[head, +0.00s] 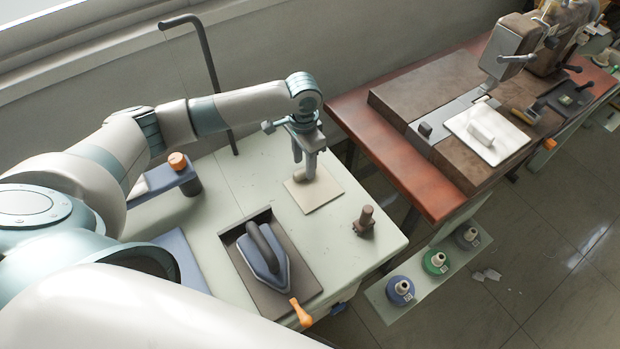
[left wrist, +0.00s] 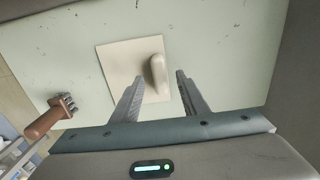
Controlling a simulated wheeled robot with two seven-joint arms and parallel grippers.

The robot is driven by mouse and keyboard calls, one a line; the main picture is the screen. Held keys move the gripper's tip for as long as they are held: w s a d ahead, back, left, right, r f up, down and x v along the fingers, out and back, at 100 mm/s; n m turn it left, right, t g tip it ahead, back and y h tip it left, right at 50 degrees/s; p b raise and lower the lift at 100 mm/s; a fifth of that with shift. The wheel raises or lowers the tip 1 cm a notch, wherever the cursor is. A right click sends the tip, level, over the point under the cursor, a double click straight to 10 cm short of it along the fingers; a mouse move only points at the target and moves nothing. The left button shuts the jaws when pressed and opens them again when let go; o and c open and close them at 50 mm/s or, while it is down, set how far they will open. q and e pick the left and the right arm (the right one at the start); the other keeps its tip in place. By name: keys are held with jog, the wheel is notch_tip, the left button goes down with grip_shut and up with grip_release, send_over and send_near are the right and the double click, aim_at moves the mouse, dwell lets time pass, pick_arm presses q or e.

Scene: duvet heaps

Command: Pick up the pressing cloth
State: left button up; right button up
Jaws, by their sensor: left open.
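The pressing cloth, as I take it, is a flat beige square (head: 322,197) with a rounded beige grip on top, lying on the pale ironing table. It also shows in the left wrist view (left wrist: 117,62), where its upright grip (left wrist: 157,75) appears between my fingertips. My left gripper (head: 304,170) points down over the cloth's back-left part, open, with its fingers apart on either side of the grip in the left wrist view (left wrist: 159,78). I cannot tell whether either finger touches the grip. My right gripper is not in view.
An iron (head: 262,252) stands on a dark rest at the table's front. A sewing machine (head: 510,50) and a white pad (head: 465,128) are on the red-brown table. Thread spools (head: 435,262) line a low shelf.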

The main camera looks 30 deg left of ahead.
pick_arm(q)
jog(key=shift+f, duration=1.05)
grip_shut()
